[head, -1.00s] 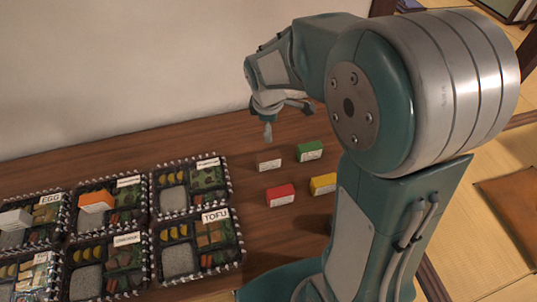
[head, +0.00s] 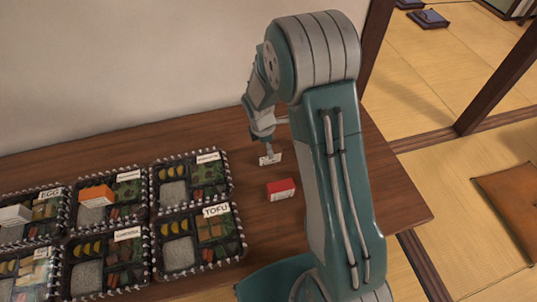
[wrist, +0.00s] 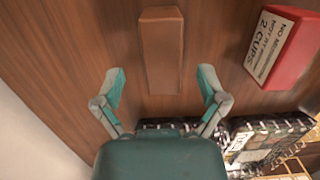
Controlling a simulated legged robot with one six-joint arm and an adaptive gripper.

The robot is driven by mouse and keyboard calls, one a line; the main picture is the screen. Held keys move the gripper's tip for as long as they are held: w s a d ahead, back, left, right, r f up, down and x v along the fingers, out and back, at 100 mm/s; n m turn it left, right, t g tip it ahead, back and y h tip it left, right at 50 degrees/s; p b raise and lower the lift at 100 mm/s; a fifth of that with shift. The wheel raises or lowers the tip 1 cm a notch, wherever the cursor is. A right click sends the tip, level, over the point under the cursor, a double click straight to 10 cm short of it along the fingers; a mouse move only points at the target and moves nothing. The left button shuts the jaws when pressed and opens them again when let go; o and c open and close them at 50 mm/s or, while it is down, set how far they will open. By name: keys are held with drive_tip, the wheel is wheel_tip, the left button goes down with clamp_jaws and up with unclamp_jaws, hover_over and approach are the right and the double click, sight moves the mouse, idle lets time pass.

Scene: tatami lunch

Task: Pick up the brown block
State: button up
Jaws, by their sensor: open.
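The brown block (wrist: 161,50) lies on the brown table in the wrist view, long side running away from my gripper. In the head view the brown block (head: 271,159) shows mostly its pale label, partly hidden by my gripper (head: 266,146) just above it. In the wrist view my gripper (wrist: 160,80) is open and empty. Its two teal fingers stand left and right of the block's near end, with a gap on each side. I cannot tell how high the fingertips are above the table.
A red block (head: 281,190) with a white label stands near the brown one, right of it in the wrist view (wrist: 291,48). Several lunch boxes, one marked TOFU (head: 240,235), fill the table's left. An orange block (head: 96,195) and a white block (head: 14,215) lie on boxes.

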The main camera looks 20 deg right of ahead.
drive_tip(key=f, duration=0.4)
drive_tip(key=shift+s+d, duration=0.1)
drive_tip(key=shift+d, duration=0.1)
drive_tip(key=shift+d+f, duration=0.1)
drive_tip(key=shift+d, duration=0.05)
drive_tip(key=c, duration=1.2)
drive_tip(key=shift+c, duration=0.2)
